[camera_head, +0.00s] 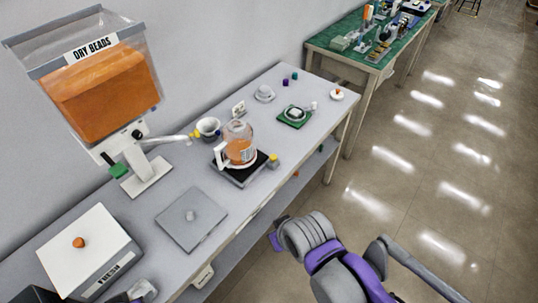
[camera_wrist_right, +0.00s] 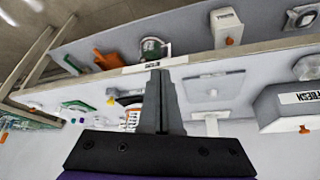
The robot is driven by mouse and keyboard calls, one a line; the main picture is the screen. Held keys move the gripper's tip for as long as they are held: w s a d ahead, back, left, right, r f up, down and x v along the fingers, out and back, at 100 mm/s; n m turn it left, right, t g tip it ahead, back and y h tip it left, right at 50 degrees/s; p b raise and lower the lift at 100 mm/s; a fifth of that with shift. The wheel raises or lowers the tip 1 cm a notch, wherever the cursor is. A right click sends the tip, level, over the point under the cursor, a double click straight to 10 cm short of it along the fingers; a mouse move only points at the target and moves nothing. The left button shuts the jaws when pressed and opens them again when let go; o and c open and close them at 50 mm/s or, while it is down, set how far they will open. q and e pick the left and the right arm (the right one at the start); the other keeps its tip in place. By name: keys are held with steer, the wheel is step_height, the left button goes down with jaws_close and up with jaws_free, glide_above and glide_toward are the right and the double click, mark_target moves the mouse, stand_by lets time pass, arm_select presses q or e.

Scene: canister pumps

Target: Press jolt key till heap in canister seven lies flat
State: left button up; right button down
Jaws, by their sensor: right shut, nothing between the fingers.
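A clear canister (camera_head: 239,146) with a white handle, a pale label and orange beads inside stands on a dark base plate (camera_head: 238,176) in mid-table. Its number is too small to read, and I cannot tell whether the heap's top is level. A small yellow-orange knob (camera_head: 273,159) sits at the plate's right corner; I cannot tell if it is the jolt key. My right gripper (camera_wrist_right: 160,76) is shut and empty, beside the table's front edge in the wrist view. In the head view my right arm is at lower right, off the table.
A "DRY BEADS" hopper (camera_head: 105,82) with orange beads stands at left, its spout toward a white funnel (camera_head: 208,126). A flat grey plate (camera_head: 190,230) and a "FRESH" box (camera_head: 90,250) are nearer. A green tray (camera_head: 295,117) lies further back. Floor at right is clear.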

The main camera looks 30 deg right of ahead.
steer(key=shift+s+d, duration=0.1)
step_height(320, 180, up, 4)
steer(key=n+t+b, duration=0.1)
steer(key=n+t, duration=0.3)
steer(key=n, duration=0.6)
glide_above(273, 157)
steer(key=shift+s+d+y, duration=0.3)
steer(key=shift+s+d, duration=0.05)
step_height(273, 157, down, 8)
steer(key=b, duration=0.5)
steer(key=shift+r+b, duration=0.25)
steer(key=shift+b, duration=0.05)
steer(key=shift+f+b, duration=0.35)
steer(key=shift+f, duration=0.3)
steer(key=shift+f, duration=0.4)
